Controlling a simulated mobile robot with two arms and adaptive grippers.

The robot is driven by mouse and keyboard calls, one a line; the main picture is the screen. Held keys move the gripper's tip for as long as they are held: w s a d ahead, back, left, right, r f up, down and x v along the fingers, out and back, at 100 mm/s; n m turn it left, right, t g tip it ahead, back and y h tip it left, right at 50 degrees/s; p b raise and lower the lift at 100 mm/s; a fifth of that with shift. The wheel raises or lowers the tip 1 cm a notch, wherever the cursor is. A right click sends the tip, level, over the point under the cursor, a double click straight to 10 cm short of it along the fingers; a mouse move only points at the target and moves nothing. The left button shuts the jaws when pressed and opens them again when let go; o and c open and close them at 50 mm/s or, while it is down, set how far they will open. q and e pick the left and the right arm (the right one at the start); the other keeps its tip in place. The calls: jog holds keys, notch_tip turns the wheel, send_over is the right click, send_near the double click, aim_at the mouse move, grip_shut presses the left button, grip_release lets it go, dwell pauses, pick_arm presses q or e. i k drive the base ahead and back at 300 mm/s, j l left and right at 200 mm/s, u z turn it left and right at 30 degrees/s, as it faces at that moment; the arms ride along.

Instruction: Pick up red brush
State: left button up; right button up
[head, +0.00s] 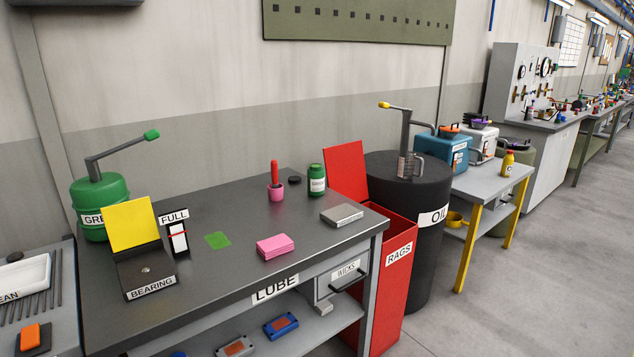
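A red brush (274,173) stands upright on the dark workbench labelled LUBE (205,275). Its lower end is inside a small pink cup (275,193), so the bristles or tip are hidden. The cup sits toward the back of the bench, right of the middle. A green jar (317,179) with a white label stands close to its right. Neither of my grippers shows in the head view.
A pink block (275,246) lies in front of the cup, and a grey flat box (342,214) lies to the right. An open BEARING box (146,275) with a yellow lid stands left. A red RAGS bin (392,275) adjoins the bench's right end.

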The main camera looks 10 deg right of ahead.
aim_at(275, 164)
jog(key=l+u, duration=0.1)
jog(key=u, duration=0.55)
jog(key=l+u, duration=0.4)
jog(key=l, duration=0.15)
jog(key=l+u, duration=0.35)
jog(key=l, duration=0.15)
jog(key=k+l+u, duration=0.1)
jog(key=l+u, duration=0.3)
jog(key=l, duration=0.15)
